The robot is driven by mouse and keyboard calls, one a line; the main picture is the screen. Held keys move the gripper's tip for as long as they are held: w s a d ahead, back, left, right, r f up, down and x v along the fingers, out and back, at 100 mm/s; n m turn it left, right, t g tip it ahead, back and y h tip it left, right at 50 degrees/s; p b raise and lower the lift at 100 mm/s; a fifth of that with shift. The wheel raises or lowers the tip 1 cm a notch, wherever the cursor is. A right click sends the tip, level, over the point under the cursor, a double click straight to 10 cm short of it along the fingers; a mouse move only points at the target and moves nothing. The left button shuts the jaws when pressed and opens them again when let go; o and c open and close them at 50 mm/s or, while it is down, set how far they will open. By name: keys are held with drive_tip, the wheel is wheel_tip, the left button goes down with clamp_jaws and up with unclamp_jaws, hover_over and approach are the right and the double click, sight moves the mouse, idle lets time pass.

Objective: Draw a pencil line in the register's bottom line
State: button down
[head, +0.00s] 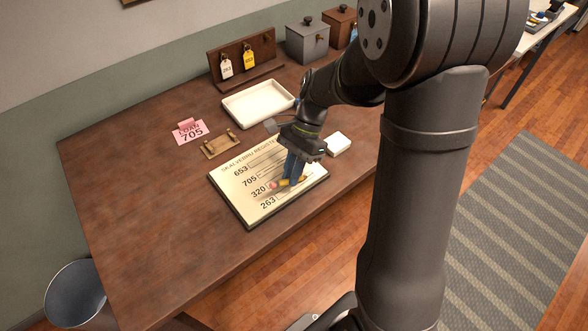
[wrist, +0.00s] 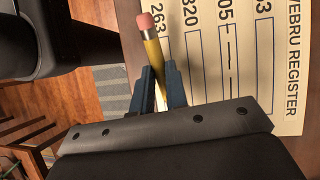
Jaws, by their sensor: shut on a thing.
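The register (head: 234,192) lies flat on the desk, headed SKALVEBRU REGISTER, with rows 653, 705, 320 and, at the bottom, 263. It also shows in the wrist view (wrist: 291,62), where a dark broken mark runs along the 705 row. My gripper (head: 292,180) is over the lower rows, its blue fingers shut on a yellow pencil (head: 285,183) with a pink eraser. In the wrist view the pencil (wrist: 155,52) passes between the fingertips (wrist: 161,88), eraser end outward. Its writing tip is hidden there, so I cannot tell whether it touches the page.
A pink LOAN 705 card (head: 190,131), a wooden rest (head: 221,146), a white tray (head: 258,115) and a small white block (head: 339,143) surround the register. A tag rack (head: 241,60) and a grey box (head: 307,43) stand behind. The desk's left side is clear.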

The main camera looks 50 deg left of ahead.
sight(276, 183)
drive_tip(key=shift+s, duration=0.15)
drive_tip(key=shift+s, duration=0.45)
drive_tip(key=shift+s, duration=0.25)
drive_tip(key=shift+s, duration=0.3)
drive_tip(key=shift+s, duration=0.2)
drive_tip(key=shift+s, duration=0.45)
drive_tip(key=shift+s, duration=0.15)
drive_tip(key=shift+s, duration=0.45)
drive_tip(key=shift+s, duration=0.2)
